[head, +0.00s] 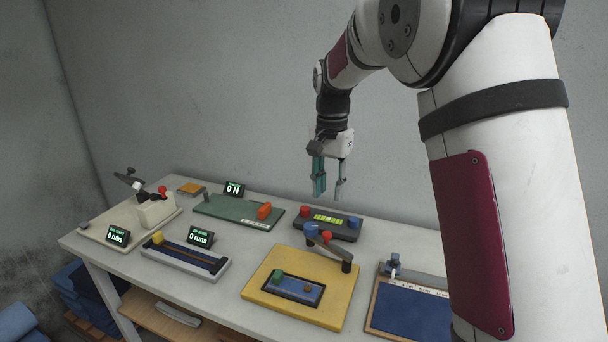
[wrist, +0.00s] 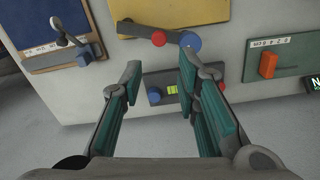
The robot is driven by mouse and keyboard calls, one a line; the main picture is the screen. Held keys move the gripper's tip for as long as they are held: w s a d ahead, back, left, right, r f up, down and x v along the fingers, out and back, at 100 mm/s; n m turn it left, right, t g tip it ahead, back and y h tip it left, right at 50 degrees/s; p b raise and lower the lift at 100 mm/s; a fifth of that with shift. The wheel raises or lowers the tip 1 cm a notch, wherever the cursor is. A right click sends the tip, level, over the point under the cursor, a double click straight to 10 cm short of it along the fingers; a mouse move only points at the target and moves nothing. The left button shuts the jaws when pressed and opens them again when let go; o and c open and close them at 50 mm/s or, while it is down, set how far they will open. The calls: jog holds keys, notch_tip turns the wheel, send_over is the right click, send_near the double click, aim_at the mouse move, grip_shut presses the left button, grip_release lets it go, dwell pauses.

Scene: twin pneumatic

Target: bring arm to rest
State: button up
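My gripper (head: 330,178) hangs in the air above the back part of the table (head: 218,281), pointing down. In the wrist view its two teal-padded fingers (wrist: 157,100) are spread apart with nothing between them. My arm reaches in from the right of the head view. Below the gripper is a dark box (head: 338,229) with a red and a blue button and a lit yellow-green display. In the wrist view this box shows between and behind the fingers. The gripper touches nothing.
A yellow board (head: 262,298) carries a lever with blue and red knobs. A blue panel (head: 405,310) lies at right, partly behind my arm. A green board (head: 226,208) with an orange block, a slider track (head: 180,258) and a white device (head: 154,211) stand left. Walls are behind.

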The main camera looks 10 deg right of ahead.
jog(key=s+a+r+n+t, duration=0.15)
jog(key=s+r+n, duration=0.45)
jog(key=s, duration=1)
jog(key=s+f+n+t, duration=0.1)
jog(key=s+n+t, duration=0.2)
jog(key=s, duration=1.4)
jog(key=shift+s+a+f, duration=0.15)
jog(key=shift+s+a, duration=0.2)
jog(key=shift+s, duration=0.05)
